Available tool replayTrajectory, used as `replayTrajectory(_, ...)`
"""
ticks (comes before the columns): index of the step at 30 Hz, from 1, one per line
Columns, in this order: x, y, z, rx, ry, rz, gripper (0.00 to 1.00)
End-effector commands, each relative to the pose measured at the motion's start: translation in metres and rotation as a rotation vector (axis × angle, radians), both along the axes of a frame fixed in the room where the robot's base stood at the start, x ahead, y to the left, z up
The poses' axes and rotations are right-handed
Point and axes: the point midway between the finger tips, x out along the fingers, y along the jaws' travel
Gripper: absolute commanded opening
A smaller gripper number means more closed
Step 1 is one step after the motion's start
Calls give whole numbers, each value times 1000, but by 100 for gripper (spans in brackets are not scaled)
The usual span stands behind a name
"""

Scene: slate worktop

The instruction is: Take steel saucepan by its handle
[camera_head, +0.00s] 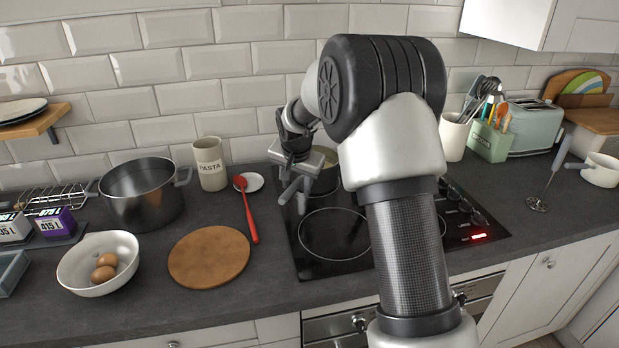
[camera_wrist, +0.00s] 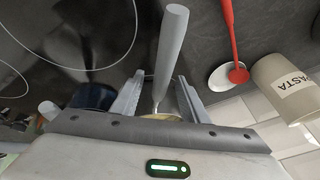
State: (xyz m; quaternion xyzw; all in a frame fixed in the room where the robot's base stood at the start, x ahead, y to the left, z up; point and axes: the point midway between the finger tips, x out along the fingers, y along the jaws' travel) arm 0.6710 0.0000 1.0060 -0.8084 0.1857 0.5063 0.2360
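The steel saucepan (camera_head: 328,183) stands on the black hob (camera_head: 345,262), mostly hidden behind my arm and gripper in the head view. Its grey handle (camera_wrist: 170,48) shows clearly in the wrist view, running up from between my fingers. My gripper (camera_head: 298,184) is over the left rear part of the hob. In the wrist view my gripper (camera_wrist: 158,92) is open, with one finger on each side of the handle. A gap shows on the left of the handle; the right finger is closer, and contact cannot be told.
A red spoon (camera_head: 248,210) on a white rest, a pasta jar (camera_head: 210,165), a round wooden board (camera_head: 209,258) and a large pot (camera_head: 142,195) stand left of the hob. A bowl with eggs (camera_head: 75,272) is further left. A white pan (camera_head: 600,172) is far right.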

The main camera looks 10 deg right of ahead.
Motion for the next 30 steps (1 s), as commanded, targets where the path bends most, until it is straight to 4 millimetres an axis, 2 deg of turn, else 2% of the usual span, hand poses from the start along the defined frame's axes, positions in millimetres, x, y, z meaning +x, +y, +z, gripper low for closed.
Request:
replayTrajectory(1,0,0,0,0,0,0,34)
replayTrajectory(7,0,0,0,0,0,0,0)
replayTrajectory(30,0,0,0,1,1,0,0)
